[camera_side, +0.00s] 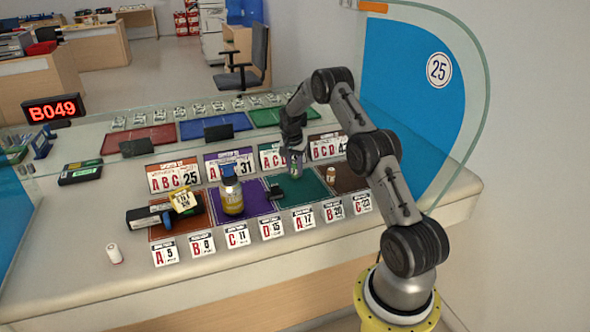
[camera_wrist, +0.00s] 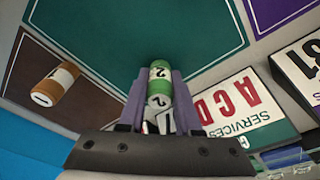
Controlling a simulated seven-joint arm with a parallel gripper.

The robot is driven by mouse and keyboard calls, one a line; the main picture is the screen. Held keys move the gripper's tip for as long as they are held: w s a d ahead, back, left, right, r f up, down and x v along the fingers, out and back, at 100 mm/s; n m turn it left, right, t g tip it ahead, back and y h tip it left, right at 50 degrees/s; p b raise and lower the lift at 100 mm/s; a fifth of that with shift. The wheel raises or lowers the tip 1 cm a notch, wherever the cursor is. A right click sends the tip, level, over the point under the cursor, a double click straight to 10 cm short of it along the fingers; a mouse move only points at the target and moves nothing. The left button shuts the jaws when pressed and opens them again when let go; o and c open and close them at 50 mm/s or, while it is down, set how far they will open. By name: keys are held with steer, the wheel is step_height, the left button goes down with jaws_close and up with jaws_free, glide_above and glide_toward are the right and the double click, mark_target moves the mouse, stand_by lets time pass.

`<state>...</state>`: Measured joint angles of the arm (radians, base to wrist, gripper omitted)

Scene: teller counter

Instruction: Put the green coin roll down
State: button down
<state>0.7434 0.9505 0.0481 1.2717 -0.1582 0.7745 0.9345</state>
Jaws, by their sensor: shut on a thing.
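The green coin roll (camera_wrist: 160,82) has a white band with a 2 and sits between the two fingers of my gripper (camera_wrist: 158,80). The fingers are shut on it. In the side view my gripper (camera_side: 294,158) points down over the back part of the green mat (camera_side: 312,191). The green mat also shows in the wrist view (camera_wrist: 120,30), beyond the roll. I cannot tell whether the roll touches the mat; in the side view the fingers mostly hide it.
An orange-brown coin roll (camera_wrist: 56,84) stands on the brown mat (camera_side: 349,184), right of the green one in the side view. A yellow-labelled bottle (camera_side: 231,192) stands on the purple mat (camera_side: 255,205). Number cards line the mats.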

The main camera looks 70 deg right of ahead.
steer(key=shift+f, duration=0.15)
steer(key=c, duration=0.6)
jaws_free()
